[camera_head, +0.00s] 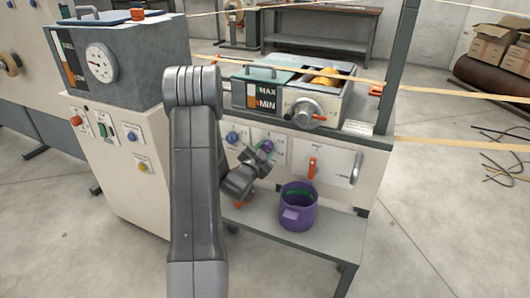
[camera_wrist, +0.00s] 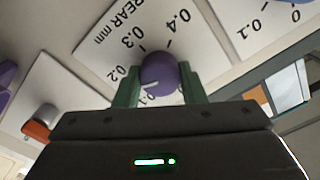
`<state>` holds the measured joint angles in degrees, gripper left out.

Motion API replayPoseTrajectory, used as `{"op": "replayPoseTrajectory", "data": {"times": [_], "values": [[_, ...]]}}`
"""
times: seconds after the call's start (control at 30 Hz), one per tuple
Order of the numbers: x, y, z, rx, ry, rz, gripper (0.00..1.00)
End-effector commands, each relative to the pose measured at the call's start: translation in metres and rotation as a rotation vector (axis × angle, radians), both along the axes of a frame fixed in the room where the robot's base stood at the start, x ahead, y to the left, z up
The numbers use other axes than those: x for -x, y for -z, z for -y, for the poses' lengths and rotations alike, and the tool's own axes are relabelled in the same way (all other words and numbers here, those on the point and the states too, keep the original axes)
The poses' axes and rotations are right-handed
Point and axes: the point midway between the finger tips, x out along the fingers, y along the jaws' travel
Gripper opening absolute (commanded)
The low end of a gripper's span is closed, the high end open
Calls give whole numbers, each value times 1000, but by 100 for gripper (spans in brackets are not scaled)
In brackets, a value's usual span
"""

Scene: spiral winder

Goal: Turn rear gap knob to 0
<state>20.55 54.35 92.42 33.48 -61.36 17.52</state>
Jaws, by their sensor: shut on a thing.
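The rear gap knob (camera_wrist: 160,74) is a round purple knob on a white plate (camera_wrist: 97,42) printed "REAR mm", upside down in the wrist view. Its white pointer line faces left and slightly down in that view, near the 0.1 mark; the exact reading is unclear. The 0 mark of this scale is hidden. My gripper (camera_wrist: 157,88) has its green fingers on either side of the knob and is shut on it. In the head view the knob (camera_head: 267,146) shows small at the end of my gripper (camera_head: 262,152), on the machine's front.
A blue knob (camera_head: 232,137) is left of my gripper, and an orange lever (camera_head: 312,168) is to the right. A purple pot (camera_head: 298,208) stands on the shelf (camera_head: 330,238) below. A second scale plate (camera_wrist: 262,22) lies right of the knob in the wrist view.

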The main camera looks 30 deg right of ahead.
Motion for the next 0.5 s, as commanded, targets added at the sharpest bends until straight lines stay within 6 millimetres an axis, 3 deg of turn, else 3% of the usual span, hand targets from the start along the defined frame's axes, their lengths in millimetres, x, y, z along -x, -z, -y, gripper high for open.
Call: {"op": "replayPoseTrajectory", "data": {"times": [0.5], "values": [[0,1,0,310,0,-364,14]]}}
